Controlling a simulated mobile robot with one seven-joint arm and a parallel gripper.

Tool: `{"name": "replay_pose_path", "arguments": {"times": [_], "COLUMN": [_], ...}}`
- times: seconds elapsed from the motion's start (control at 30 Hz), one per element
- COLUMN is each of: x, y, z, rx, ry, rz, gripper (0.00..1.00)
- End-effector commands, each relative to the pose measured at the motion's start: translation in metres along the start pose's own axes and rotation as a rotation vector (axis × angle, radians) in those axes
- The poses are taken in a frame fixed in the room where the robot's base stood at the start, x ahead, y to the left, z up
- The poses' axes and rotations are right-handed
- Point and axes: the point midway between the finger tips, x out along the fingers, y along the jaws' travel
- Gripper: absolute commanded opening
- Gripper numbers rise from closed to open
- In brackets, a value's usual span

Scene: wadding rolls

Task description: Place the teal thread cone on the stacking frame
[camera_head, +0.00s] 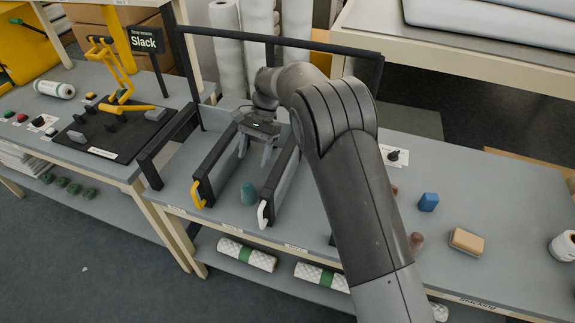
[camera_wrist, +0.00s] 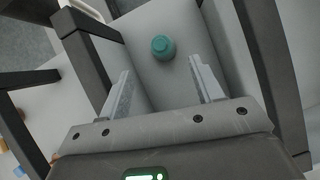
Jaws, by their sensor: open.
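The teal thread cone (camera_head: 249,194) stands on the grey table between two dark side panels, near their front ends. In the wrist view the cone (camera_wrist: 163,47) shows from above, just beyond and roughly centred between my fingertips, with no finger touching it. My gripper (camera_head: 255,157) is open and empty, pointing down between the panels, farther back than the cone. Its fingers also show in the wrist view (camera_wrist: 160,66). A dark frame (camera_head: 215,161) with a yellow handle and a white handle surrounds the cone; I cannot tell whether this is the stacking frame.
A tall dark crossbar (camera_head: 280,41) spans behind my gripper. A black tool board (camera_head: 115,133) lies at left. Patterned rolls (camera_head: 246,255) lie on the shelf below.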

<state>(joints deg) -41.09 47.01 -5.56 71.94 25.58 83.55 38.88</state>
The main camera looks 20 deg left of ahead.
Motion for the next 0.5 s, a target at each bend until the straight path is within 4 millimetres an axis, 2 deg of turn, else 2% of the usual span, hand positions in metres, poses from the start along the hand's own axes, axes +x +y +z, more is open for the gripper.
{"name": "replay_pose_path", "arguments": {"times": [0.27, 0.37, 0.5], "x": [-0.005, -0.021, -0.059], "y": [0.003, 0.015, 0.048], "z": [0.0, 0.002, 0.007], "rx": [-0.001, -0.005, -0.021], "ry": [0.006, 0.026, 0.083], "rz": [-0.005, -0.023, -0.065], "gripper": [0.6, 0.6, 0.6]}}
